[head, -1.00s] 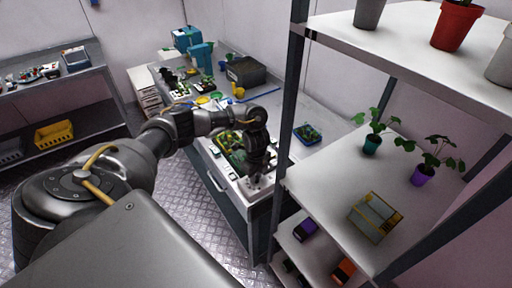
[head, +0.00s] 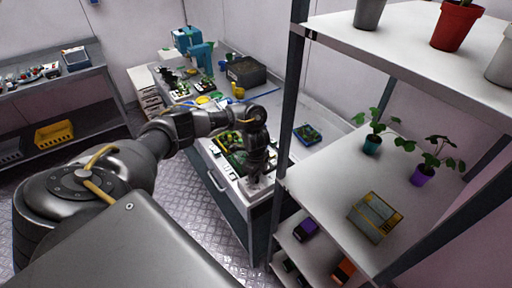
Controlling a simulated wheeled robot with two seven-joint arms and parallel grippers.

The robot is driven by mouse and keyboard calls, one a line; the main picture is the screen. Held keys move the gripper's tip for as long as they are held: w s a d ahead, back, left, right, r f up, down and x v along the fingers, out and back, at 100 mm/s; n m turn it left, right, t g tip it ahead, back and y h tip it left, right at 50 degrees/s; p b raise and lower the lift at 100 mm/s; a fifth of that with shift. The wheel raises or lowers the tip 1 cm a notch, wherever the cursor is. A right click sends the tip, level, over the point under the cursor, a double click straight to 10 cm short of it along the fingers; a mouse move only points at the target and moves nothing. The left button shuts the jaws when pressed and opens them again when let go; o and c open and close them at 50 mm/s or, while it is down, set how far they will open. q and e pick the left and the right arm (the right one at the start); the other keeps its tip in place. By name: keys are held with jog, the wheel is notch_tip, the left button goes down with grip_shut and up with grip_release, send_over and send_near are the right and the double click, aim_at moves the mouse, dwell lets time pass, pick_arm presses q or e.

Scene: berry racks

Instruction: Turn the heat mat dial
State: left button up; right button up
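My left arm reaches in from the left over the bench (head: 309,105). My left gripper (head: 257,184) points down at the near end of the bench top, close to a pale panel beside a green planted tray (head: 229,140). The fingertips are small and dark here, and I cannot tell whether they are open or shut. The heat mat dial cannot be made out; the gripper may cover it. My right gripper is not in view.
A rack (head: 440,75) with potted plants and a box (head: 375,216) stands close on the right. A blue tray (head: 307,134) lies on the bench right of my gripper. A dark crate (head: 246,72) stands farther back. Shelves with a yellow bin (head: 54,133) are at left.

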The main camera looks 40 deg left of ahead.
pick_arm(q)
jog(key=shift+o, duration=1)
notch_tip(320, 180, up, 11)
jog(key=shift+f, duration=0.15)
jog(key=shift+s, duration=0.1)
